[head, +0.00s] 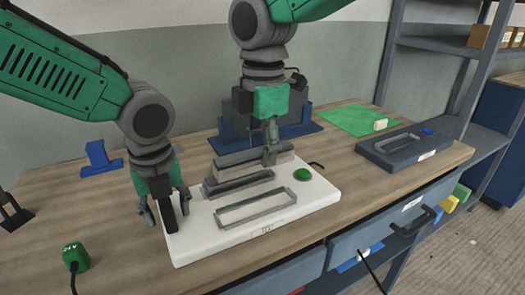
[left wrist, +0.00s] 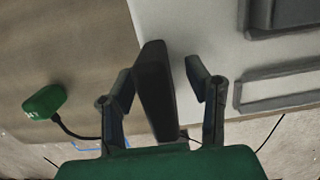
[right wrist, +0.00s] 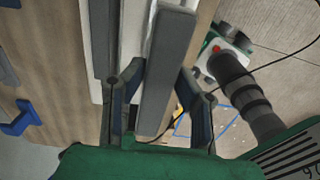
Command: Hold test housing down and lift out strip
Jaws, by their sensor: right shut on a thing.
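The white test housing (head: 215,237) lies flat on the bench. It has a rectangular grey-edged slot in front, a green button, and two raised grey bars, a front bar (head: 240,185) and a rear bar (head: 232,159). My right gripper (head: 270,152) is shut on the right end of the rear bar; a grey bar also shows between its fingers in the right wrist view (right wrist: 172,75). I cannot tell which bar is the strip. My left gripper (head: 167,208) is spread at the housing's left edge. A dark upright piece stands between its fingers, with gaps beside it (left wrist: 158,90).
A dark grey slotted block (head: 395,158) with a blue button lies at the right, near a green mat (head: 355,120). A blue stand (head: 300,128) is behind the housing. A green plug (head: 76,257) with a cable lies front left.

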